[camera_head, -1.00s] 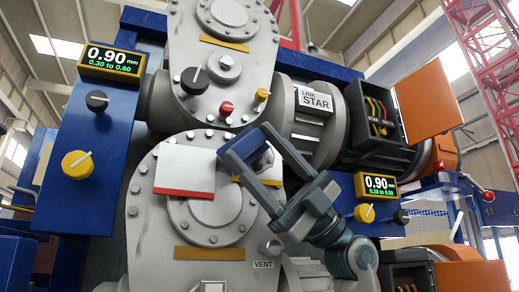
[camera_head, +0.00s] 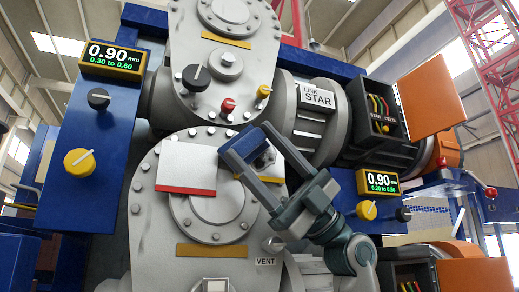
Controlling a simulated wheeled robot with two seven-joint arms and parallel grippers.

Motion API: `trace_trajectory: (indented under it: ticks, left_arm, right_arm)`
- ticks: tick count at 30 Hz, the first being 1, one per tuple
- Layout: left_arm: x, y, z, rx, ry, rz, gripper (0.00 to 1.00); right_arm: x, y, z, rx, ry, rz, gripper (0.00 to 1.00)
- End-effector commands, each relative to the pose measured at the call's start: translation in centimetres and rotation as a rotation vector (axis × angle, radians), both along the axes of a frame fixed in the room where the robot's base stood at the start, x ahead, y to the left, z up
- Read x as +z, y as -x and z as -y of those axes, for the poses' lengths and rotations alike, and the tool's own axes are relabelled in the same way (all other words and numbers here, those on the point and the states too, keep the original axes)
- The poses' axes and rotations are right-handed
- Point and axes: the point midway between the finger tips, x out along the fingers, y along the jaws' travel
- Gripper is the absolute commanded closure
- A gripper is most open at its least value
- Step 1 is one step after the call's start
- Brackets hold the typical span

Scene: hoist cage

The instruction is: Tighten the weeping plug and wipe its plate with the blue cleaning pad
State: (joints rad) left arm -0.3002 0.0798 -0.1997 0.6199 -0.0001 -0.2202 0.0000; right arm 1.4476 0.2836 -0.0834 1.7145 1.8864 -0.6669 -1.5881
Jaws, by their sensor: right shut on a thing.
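My right gripper (camera_head: 260,163) reaches up from the lower right and is shut on the blue cleaning pad (camera_head: 241,147). The pad lies across its fingertips, in front of the upper right of the round lower grey cover (camera_head: 216,207). I cannot tell whether the pad touches the surface. A white plate with a red lower edge (camera_head: 186,163) is just left of the pad. The upper cover bears a black knob (camera_head: 195,78), a red knob (camera_head: 228,104) and a yellow knob (camera_head: 264,91). I cannot pick out the weeping plug. My left gripper is not in view.
Two gauge displays read 0.90 mm, one at the upper left (camera_head: 112,60) and one at the right (camera_head: 379,182). An open box with an orange door (camera_head: 431,92) stands at the right. A LINK STAR label (camera_head: 317,99) marks the motor housing.

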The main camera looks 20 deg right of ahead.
Motion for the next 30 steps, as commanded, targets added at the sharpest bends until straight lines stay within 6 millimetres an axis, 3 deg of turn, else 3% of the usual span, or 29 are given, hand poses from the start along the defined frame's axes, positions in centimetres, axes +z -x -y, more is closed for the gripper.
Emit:
trace_trajectory:
  ticks: [17,30]
  left_arm:
    - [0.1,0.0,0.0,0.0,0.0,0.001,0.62]
    - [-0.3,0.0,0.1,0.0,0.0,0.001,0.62]
  right_arm:
    - [0.0,-0.6,0.2,0.0,-0.002,0.0,0.64]
    - [0.0,-0.7,3.2,-0.001,-0.002,-0.001,0.64]
